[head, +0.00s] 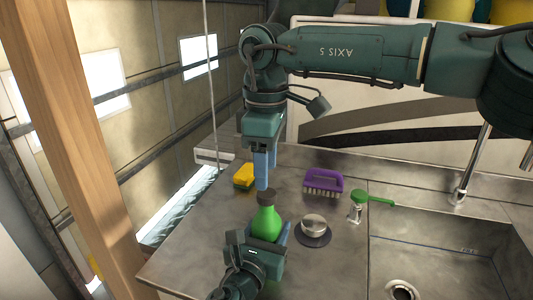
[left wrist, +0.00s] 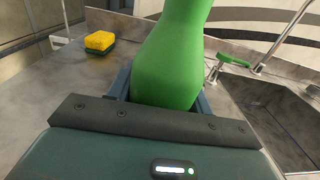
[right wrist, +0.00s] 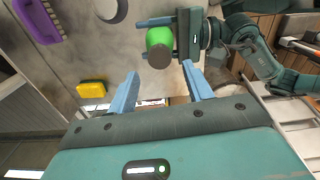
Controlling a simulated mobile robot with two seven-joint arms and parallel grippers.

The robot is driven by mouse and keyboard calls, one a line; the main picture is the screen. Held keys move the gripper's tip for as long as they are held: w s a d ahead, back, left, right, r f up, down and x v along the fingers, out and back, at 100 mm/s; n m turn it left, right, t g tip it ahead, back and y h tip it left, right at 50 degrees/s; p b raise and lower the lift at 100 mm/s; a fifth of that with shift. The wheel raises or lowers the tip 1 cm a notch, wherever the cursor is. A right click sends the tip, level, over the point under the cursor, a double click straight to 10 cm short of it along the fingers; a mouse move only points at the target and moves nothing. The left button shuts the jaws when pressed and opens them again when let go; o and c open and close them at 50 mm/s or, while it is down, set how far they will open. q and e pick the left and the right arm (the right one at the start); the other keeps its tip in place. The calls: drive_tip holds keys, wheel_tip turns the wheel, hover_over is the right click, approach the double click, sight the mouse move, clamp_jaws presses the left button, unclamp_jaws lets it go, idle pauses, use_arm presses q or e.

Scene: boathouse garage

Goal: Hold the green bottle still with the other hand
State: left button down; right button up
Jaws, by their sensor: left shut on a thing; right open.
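The green bottle (head: 266,224) stands on the metal counter with a dark cap (head: 265,197) on top. My left gripper (head: 268,238) is shut around its body, low down; the bottle fills the left wrist view (left wrist: 170,60) between the fingers. My right gripper (head: 263,182) is open and points down, its fingertips close to the cap in the head view. In the right wrist view the bottle (right wrist: 158,37) and cap lie beyond the open fingers (right wrist: 160,80), with nothing between them. I cannot tell whether a fingertip touches the cap.
A yellow sponge (head: 244,175) lies behind the bottle to the left. The sink (head: 440,262) is farther right. A wooden post (head: 85,130) stands at left.

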drive_tip(key=n, duration=0.4)
drive_tip(key=shift+r, duration=0.1)
drive_tip(key=n, duration=0.4)
drive_tip(key=shift+a+r+n, duration=0.1)
drive_tip(key=shift+n, duration=0.2)
drive_tip(key=n, duration=0.6)
drive_tip(key=shift+r+n, duration=0.2)
drive_tip(key=shift+n, duration=0.1)
drive_tip(key=n, duration=0.4)
drive_tip(key=shift+r, duration=0.15)
drive_tip(key=n, duration=0.4)
drive_tip(key=shift+r, duration=0.1)
drive_tip(key=n, duration=0.7)
drive_tip(key=shift+r, duration=0.2)
drive_tip(key=n, duration=0.4)
drive_tip(key=shift+r, duration=0.1)
drive_tip(key=n, duration=0.6)
drive_tip(key=shift+r+n, duration=0.2)
drive_tip(key=shift+n, duration=0.2)
drive_tip(key=n, duration=0.6)
drive_tip(key=shift+r, duration=0.2)
drive_tip(key=n, duration=0.6)
drive_tip(key=shift+r, duration=0.15)
drive_tip(key=shift+f, duration=4)
